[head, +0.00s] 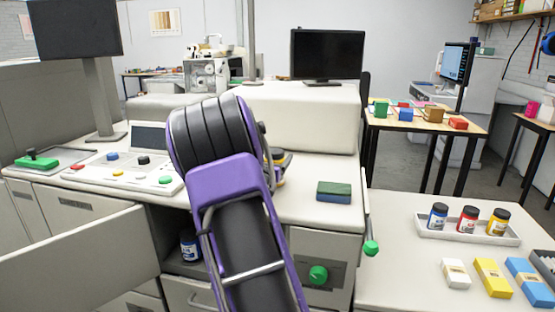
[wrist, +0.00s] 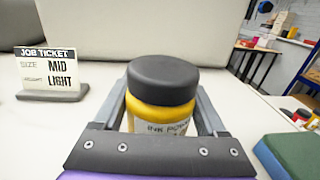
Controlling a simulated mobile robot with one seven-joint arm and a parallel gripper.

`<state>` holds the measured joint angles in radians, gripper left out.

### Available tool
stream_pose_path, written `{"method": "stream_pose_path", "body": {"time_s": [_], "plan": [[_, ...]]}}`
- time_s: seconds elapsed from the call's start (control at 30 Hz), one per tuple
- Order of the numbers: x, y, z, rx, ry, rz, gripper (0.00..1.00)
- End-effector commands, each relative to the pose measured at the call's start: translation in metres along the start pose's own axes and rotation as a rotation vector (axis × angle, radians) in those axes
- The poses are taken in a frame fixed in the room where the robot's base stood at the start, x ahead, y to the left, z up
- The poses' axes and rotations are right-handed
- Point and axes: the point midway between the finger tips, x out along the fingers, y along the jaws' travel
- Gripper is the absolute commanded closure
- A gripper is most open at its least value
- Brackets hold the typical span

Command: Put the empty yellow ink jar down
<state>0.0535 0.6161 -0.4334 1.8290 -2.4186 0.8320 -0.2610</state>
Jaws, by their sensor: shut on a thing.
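The yellow ink jar (wrist: 162,112) with a black lid and a white label stands upright between my gripper's fingers (wrist: 163,108) in the wrist view. My gripper is shut on it. In the head view my arm hides most of the jar (head: 278,155); a bit of its lid and yellow side shows over the pale worktop. I cannot tell whether its base touches the surface. I cannot see whether it is empty. Another yellow jar (head: 499,221) stands in a white tray (head: 430,233) at the right, with a red jar (head: 468,219) and a blue jar (head: 438,215).
A green and blue block (head: 334,191) lies right of my gripper. A job ticket reading MID and LIGHT (wrist: 48,70) stands left in the wrist view. Another blue-labelled jar (head: 188,245) sits in the opening below the worktop. Bare worktop (head: 300,215) lies before the block.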

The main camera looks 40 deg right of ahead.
Motion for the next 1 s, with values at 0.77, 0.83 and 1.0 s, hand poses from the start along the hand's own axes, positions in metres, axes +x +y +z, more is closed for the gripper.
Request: {"method": "stream_pose_path", "body": {"time_s": [0.77, 0.83, 1.0], "plan": [[-0.018, 0.001, -0.001, 0.002, 0.003, 0.001, 0.00], [-0.033, 0.001, -0.001, 0.002, 0.003, 0.002, 0.00], [-0.072, 0.001, 0.000, 0.002, 0.003, 0.003, 0.00]]}}
